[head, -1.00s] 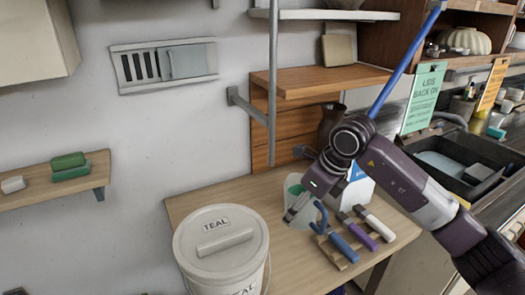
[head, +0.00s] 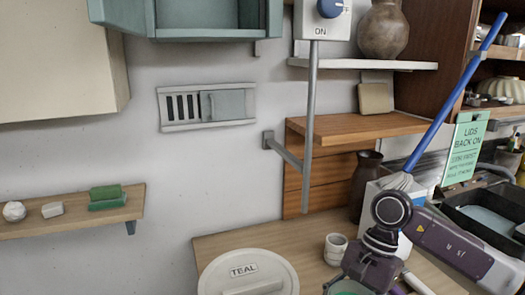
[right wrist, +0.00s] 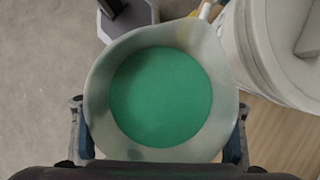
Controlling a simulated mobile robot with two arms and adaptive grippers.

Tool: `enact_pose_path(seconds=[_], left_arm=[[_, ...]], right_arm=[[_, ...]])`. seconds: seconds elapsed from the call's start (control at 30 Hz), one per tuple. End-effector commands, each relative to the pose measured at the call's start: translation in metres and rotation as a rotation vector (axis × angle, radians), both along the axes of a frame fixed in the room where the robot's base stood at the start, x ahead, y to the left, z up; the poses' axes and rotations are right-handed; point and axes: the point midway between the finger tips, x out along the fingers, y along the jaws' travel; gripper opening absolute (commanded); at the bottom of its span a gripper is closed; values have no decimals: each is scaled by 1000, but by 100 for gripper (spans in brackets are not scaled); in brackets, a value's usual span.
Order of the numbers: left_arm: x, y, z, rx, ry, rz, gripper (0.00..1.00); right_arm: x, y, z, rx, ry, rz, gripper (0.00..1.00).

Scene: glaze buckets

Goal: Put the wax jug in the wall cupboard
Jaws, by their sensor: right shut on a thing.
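My right gripper (head: 366,272) is shut on the wax jug, low in the head view. In the right wrist view the jug (right wrist: 98,100) is a pale, translucent round vessel with a spout, holding green wax, and the gripper fingers show on both sides of it. Only a little of the jug (head: 350,287) shows in the head view, at the bottom edge. A teal wall cupboard (head: 190,20) hangs at the top of the head view, cut off by the frame. A cream wall unit (head: 60,60) hangs left of it. My left gripper is not in view.
A white TEAL-labelled bucket (head: 248,270) and a small cup (head: 335,248) stand on the wooden table (head: 215,243). A grey vertical pipe (head: 310,120) runs below a switch box (head: 322,20). A low shelf (head: 70,222) is at left.

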Motion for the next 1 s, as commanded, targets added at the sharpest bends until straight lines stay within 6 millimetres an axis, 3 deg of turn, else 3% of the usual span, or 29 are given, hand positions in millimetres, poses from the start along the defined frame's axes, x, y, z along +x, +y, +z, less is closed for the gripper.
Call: enact_pose_path(seconds=[0.2, 0.43, 0.63, 1.0], left_arm=[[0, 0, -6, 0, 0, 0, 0], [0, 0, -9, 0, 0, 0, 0], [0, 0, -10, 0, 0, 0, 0], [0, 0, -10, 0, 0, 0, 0]], right_arm=[[-42, -12, -9, -3, -3, 430, 26], [-76, -24, -14, 0, -4, 756, 26], [-86, -28, -14, 0, -4, 859, 26], [-87, -28, -14, 1, -3, 861, 26]])
